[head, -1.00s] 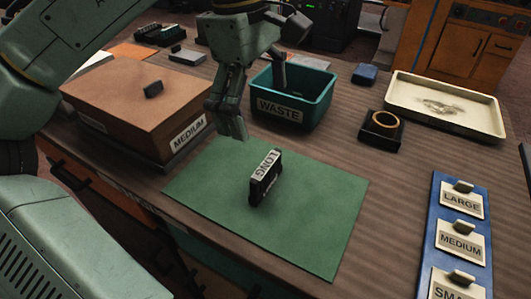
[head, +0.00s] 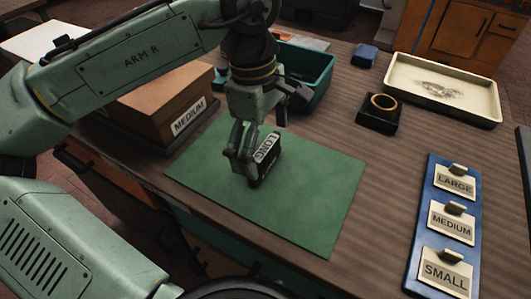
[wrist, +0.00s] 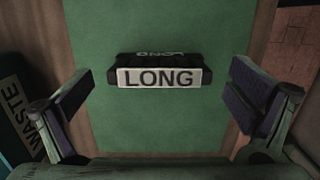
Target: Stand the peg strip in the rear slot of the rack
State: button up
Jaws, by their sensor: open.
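A black block with a white LONG label (head: 264,158) stands on the green mat (head: 310,195). I cannot tell if it is the peg strip. In the wrist view the LONG block (wrist: 158,77) lies crosswise between my fingers, with a clear gap on both sides. My gripper (head: 243,163) is open, low over the mat, and partly hides the block in the head view. My open gripper (wrist: 160,98) is not touching the block in the wrist view. I cannot make out a rack with slots for certain.
A brown box labelled MEDIUM (head: 170,97) stands left of the mat. The teal WASTE bin (head: 318,75) is behind my gripper. A cream tray (head: 445,105), a tape ring on a black holder (head: 380,112) and a blue label board (head: 420,240) are to the right.

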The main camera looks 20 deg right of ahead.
aim_at(265, 148)
jog(key=c, duration=1.2)
jog(key=shift+r, duration=0.1)
jog(key=shift+r, duration=0.6)
jog(key=shift+a+r+b, duration=0.2)
jog(key=shift+r+b, duration=0.45)
jog(key=shift+r, duration=0.4)
jog(key=s+a+r+b, duration=0.1)
jog(key=s+a+b, duration=0.1)
jog(key=a, duration=1.3)
jog(key=shift+s+a+r, duration=0.15)
jog(key=shift+a+r, duration=0.1)
